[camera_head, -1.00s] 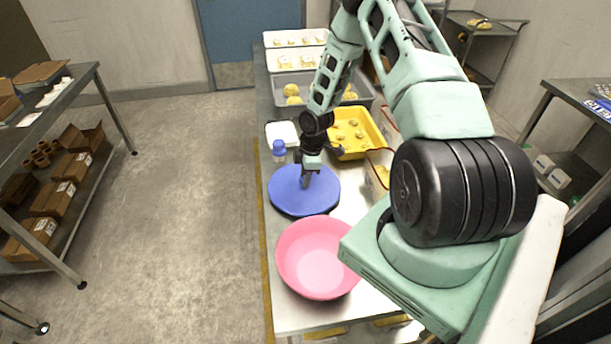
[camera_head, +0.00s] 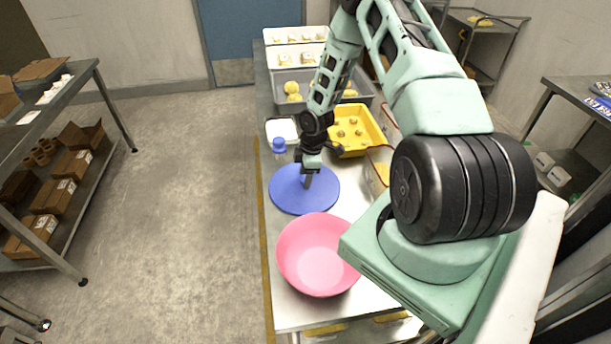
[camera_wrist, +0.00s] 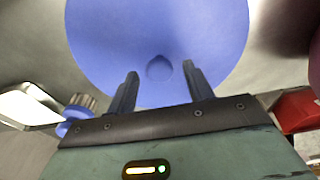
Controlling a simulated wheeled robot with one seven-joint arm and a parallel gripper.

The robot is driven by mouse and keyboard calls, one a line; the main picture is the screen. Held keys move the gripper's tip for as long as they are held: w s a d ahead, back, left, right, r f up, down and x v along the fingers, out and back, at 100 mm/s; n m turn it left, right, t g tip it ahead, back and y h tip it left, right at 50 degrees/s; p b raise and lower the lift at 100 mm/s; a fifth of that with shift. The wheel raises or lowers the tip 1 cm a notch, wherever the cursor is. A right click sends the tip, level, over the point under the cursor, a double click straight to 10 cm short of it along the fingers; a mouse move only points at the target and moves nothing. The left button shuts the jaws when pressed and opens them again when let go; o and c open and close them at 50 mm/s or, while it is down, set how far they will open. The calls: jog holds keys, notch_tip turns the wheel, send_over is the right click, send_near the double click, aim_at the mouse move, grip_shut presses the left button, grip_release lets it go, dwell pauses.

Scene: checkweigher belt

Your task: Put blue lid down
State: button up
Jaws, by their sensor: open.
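The blue lid (camera_head: 290,196) is a flat round disc lying on the table, behind the pink bowl. My gripper (camera_head: 308,183) is over the lid, pointing down. In the wrist view its two fingers (camera_wrist: 158,85) are apart, with the knob just beyond and between their tips. Nothing is held between them. In the head view the knob is hidden by the gripper.
A pink bowl (camera_head: 316,262) stands just in front of the lid. A blue-capped item (camera_head: 279,145) stands behind it, near a white tray. A yellow tray (camera_head: 362,147) is at the right, and a grey bin (camera_head: 283,105) is farther back. The table's left edge is close to the lid.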

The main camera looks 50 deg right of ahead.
notch_tip(320, 180, up, 12)
jog(key=s+d+b, duration=0.1)
jog(key=b, duration=0.2)
jog(key=s+a+r, duration=0.1)
jog(key=a+r, duration=0.4)
jog(key=a, duration=0.6)
jog(key=s+a+r, duration=0.2)
jog(key=a+r, duration=0.4)
jog(key=a, duration=0.6)
jog(key=s+a+r+m, duration=0.1)
jog(key=s+a+r, duration=0.2)
jog(key=s+a, duration=0.4)
jog(key=s+a+r+m+g, duration=0.1)
jog(key=s+a+r, duration=0.3)
jog(key=s+a, duration=0.4)
jog(key=s, duration=0.5)
jog(key=shift+r+m+h, duration=0.15)
jog(key=shift+m+h, duration=0.25)
